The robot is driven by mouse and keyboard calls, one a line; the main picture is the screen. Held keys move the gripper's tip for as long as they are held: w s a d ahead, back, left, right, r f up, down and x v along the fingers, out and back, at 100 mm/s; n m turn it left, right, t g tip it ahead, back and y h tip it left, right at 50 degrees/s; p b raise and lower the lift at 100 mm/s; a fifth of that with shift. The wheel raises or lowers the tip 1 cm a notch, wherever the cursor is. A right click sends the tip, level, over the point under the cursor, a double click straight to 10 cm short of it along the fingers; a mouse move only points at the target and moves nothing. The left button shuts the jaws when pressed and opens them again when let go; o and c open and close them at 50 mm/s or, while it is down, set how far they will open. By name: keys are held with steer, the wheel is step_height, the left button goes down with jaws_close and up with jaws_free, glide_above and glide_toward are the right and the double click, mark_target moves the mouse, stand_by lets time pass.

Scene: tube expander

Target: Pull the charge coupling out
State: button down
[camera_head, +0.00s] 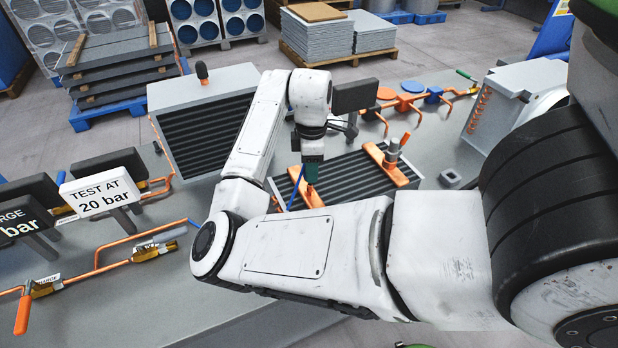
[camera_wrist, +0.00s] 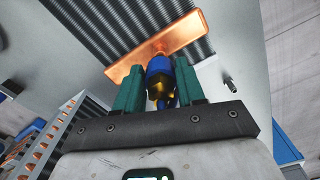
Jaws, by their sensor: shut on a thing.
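My gripper (camera_wrist: 159,92) shows in the wrist view with its two green fingers on either side of the charge coupling (camera_wrist: 158,70), a blue and brass fitting. The fingers are shut on it. The coupling's far end meets an orange copper-coloured bar (camera_wrist: 155,47) on a dark finned coil; I cannot tell whether it is still seated there. In the head view my gripper (camera_head: 311,172) points down over the left bar (camera_head: 297,184) of the finned coil (camera_head: 350,176).
A sign reading "TEST AT 20 bar" (camera_head: 101,194) stands at the left near copper pipes with brass valves (camera_head: 150,253). A large finned unit (camera_head: 203,120) stands behind my arm. A second bar with a fitting (camera_head: 391,160) is on the coil's right. Bare grey bench lies in front.

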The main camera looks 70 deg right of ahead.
steer(key=shift+r+p, duration=0.9)
steer(key=shift+r, duration=1.1)
